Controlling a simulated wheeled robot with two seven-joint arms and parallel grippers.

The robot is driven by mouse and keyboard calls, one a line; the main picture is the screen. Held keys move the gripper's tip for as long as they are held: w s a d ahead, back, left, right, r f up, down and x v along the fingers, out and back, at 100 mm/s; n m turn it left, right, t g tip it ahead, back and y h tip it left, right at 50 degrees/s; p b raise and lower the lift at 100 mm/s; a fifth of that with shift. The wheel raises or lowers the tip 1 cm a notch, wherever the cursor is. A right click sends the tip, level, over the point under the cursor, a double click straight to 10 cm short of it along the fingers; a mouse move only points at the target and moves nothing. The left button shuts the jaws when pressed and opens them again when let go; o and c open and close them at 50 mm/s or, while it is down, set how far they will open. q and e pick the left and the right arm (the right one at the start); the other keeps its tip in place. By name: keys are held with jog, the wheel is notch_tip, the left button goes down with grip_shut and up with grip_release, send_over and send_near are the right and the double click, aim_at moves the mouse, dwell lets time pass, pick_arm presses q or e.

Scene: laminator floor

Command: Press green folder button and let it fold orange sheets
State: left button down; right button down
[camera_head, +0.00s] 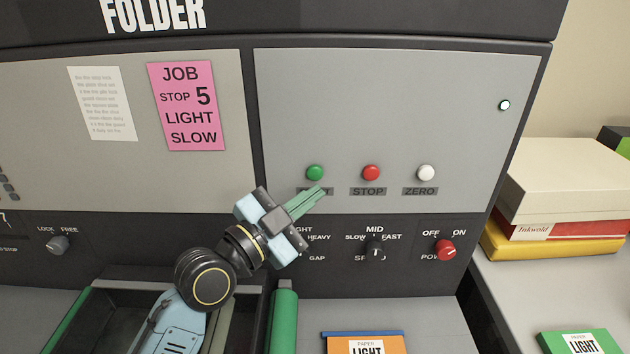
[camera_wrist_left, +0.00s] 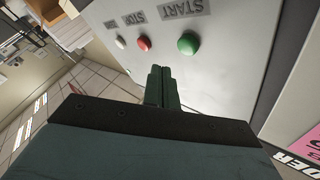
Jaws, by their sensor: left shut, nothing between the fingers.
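The folder machine (camera_head: 380,90) fills most of the head view. Its green start button (camera_head: 315,173) sits on the grey panel, left of the red stop button (camera_head: 371,173) and the white zero button (camera_head: 426,173). My left gripper (camera_head: 320,190) is shut and empty, its green fingertips just below the green button and over part of its label. In the left wrist view the green button (camera_wrist_left: 188,43) stands clear of the fingertips (camera_wrist_left: 161,70), with a visible gap. A pack of orange paper (camera_head: 367,345) marked LIGHT shows at the bottom. My right gripper is not in view.
Below the buttons are the weight, speed (camera_head: 375,247) and red power (camera_head: 445,250) knobs. A pink job note (camera_head: 186,105) is on the left panel. Boxes (camera_head: 565,180) stand at right.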

aim_at(315, 173)
pick_arm(q)
jog(key=shift+w+b, duration=0.4)
jog(key=shift+w, duration=0.75)
jog(key=shift+w, duration=0.15)
dwell(1.1)
jog(key=shift+w+b, duration=0.3)
